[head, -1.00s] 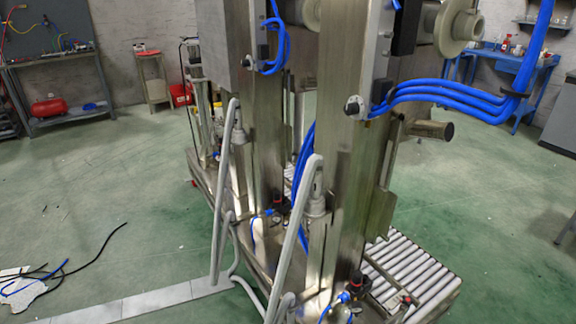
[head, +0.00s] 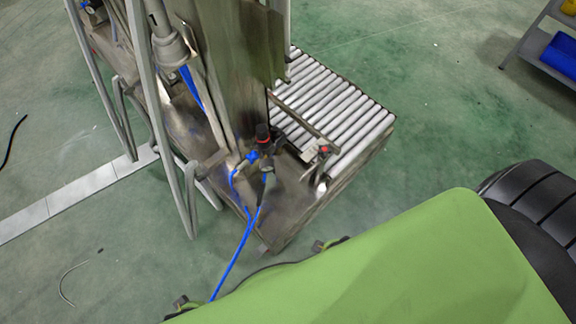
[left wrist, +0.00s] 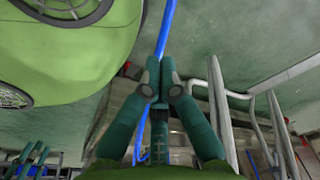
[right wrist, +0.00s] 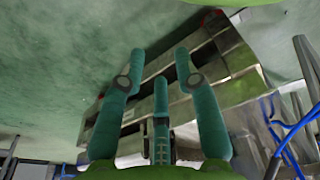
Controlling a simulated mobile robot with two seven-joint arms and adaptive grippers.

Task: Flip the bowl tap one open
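No tap can be picked out with certainty. In the head view, a fitting with a red and black knob (head: 263,135) and blue hoses sits at the foot of the steel machine (head: 240,60). A small red-tipped part (head: 323,150) stands beside the rollers. My left gripper (left wrist: 160,62) has its fingertips together in the left wrist view. A blue hose (left wrist: 167,25) runs behind or at the tips; I cannot tell whether they touch it. My right gripper (right wrist: 160,55) is open and empty, with the machine's steel base (right wrist: 205,60) beyond it. Neither gripper shows in the head view.
A roller conveyor (head: 335,105) adjoins the machine's right side. Grey bent tube rails (head: 180,175) stand at its left. A blue hose (head: 235,262) trails down to the front. A grey shelf (head: 540,50) stands at upper right.

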